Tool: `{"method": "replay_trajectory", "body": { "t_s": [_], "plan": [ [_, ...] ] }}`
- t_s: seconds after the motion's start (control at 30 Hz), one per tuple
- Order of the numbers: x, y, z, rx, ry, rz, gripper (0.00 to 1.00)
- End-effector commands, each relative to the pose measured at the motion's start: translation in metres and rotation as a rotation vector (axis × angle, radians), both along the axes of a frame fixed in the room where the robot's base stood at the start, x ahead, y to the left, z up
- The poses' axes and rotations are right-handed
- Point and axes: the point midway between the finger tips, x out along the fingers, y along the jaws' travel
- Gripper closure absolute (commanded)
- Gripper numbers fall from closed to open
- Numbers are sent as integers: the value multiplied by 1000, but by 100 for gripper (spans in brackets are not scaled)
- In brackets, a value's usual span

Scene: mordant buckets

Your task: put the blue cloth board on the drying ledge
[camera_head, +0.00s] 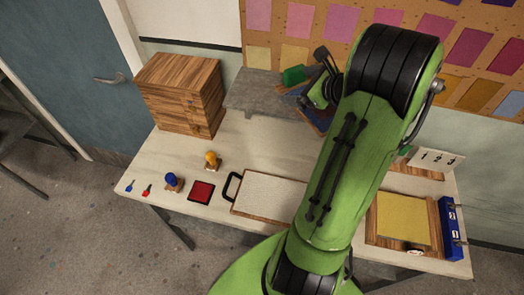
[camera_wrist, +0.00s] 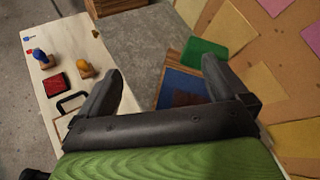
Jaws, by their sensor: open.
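The blue cloth board (camera_wrist: 178,92) has a wooden edge and a dark brownish patch. In the wrist view it shows beyond my open gripper (camera_wrist: 162,68), by the right end of the grey drying ledge (camera_wrist: 150,38). In the head view a strip of the blue cloth board (camera_head: 321,118) shows below my gripper (camera_head: 318,80), partly hidden by it and my arm. The drying ledge (camera_head: 262,92) is at the back of the table. I cannot tell whether the board rests on the ledge or beside it. My gripper holds nothing.
A green piece (camera_head: 293,75) is at the ledge's right end, close to my gripper. A wooden drawer box (camera_head: 180,95) stands left of the ledge. Stamps, a red pad (camera_head: 201,192) and a white board (camera_head: 262,195) lie in front. A yellow board (camera_head: 403,218) lies at right.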

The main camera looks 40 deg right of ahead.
Motion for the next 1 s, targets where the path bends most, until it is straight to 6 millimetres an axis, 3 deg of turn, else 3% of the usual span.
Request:
{"method": "replay_trajectory", "body": {
  "t_s": [0.03,0.17,0.2,0.3,0.37,0.5,0.6,0.87,1.0],
  "plan": [
    [14,46,17,-178,38,181,0],
    [8,154,36,-683,133,680,0],
    [-4,184,40,-842,148,841,0],
    [-50,244,48,-1240,161,1241,0],
    [-83,267,49,-1456,153,1461,0],
    [-145,283,46,-1805,123,1820,0],
    [-165,282,44,-1910,110,1935,0],
    [-168,281,43,-1931,110,1960,0],
    [-168,281,23,-1930,110,1958,0]
  ]
}}
